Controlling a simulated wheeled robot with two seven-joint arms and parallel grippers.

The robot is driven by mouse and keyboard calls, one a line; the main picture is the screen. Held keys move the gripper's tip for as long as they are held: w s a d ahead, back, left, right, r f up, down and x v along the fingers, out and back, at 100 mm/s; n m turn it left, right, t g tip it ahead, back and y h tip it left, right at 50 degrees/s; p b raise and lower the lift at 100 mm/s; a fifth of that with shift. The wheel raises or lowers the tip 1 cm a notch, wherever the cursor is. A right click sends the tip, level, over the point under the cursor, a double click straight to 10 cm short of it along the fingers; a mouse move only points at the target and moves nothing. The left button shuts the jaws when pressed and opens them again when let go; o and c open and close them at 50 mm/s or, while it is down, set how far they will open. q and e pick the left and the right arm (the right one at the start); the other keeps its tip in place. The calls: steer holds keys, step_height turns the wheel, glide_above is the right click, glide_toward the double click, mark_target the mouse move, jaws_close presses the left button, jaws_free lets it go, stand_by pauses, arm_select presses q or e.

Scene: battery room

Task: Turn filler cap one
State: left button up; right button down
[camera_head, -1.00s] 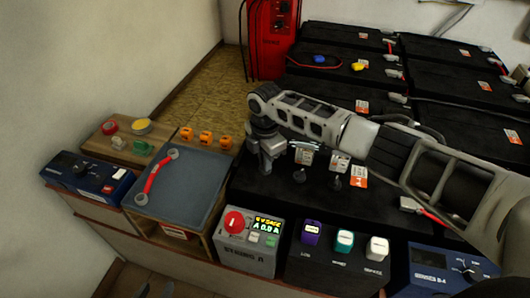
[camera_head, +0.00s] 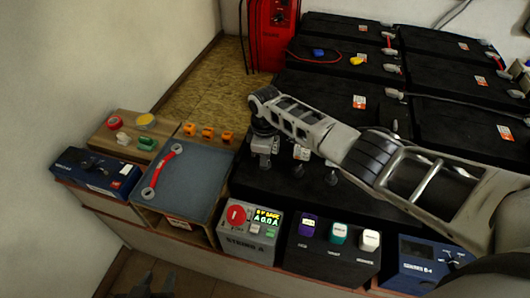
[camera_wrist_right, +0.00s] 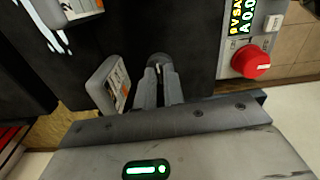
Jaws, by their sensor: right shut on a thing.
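My right gripper (camera_head: 264,160) points down at the left end of a row of small dark caps on the near black battery. In the right wrist view, its two grey fingers (camera_wrist_right: 158,80) are shut on a dark round cap (camera_wrist_right: 157,60). The head view hides this cap behind the hand. Two other dark caps, a middle one (camera_head: 298,171) and a right one (camera_head: 332,178), stand free on the battery to its right. My left gripper (camera_head: 155,286) shows only as dark tips at the bottom edge; its opening is unclear.
A grey box with a red knob (camera_head: 236,215) and lit display stands in front of the battery. A blue tray (camera_head: 200,185) with a red-handled wrench (camera_head: 160,172) lies left. Small upright labelled plates (camera_wrist_right: 110,85) stand close beside the fingers. Several black batteries (camera_head: 310,100) fill the back.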

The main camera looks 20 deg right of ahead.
arm_select(q)
steer(key=shift+a, duration=0.15)
arm_select(e)
steer(key=shift+m, duration=0.5)
arm_select(q)
steer(key=shift+s, duration=0.15)
arm_select(e)
steer(key=c, duration=1.5)
jaws_free()
steer(key=shift+r, duration=0.1)
step_height(320, 180, up, 4)
steer(key=shift+r+p, duration=0.25)
steer(key=shift+p, duration=0.5)
arm_select(q)
steer(key=shift+a+r, duration=0.15)
steer(key=shift+r, duration=0.2)
arm_select(e)
step_height(320, 180, up, 11)
steer(key=shift+r, duration=0.2)
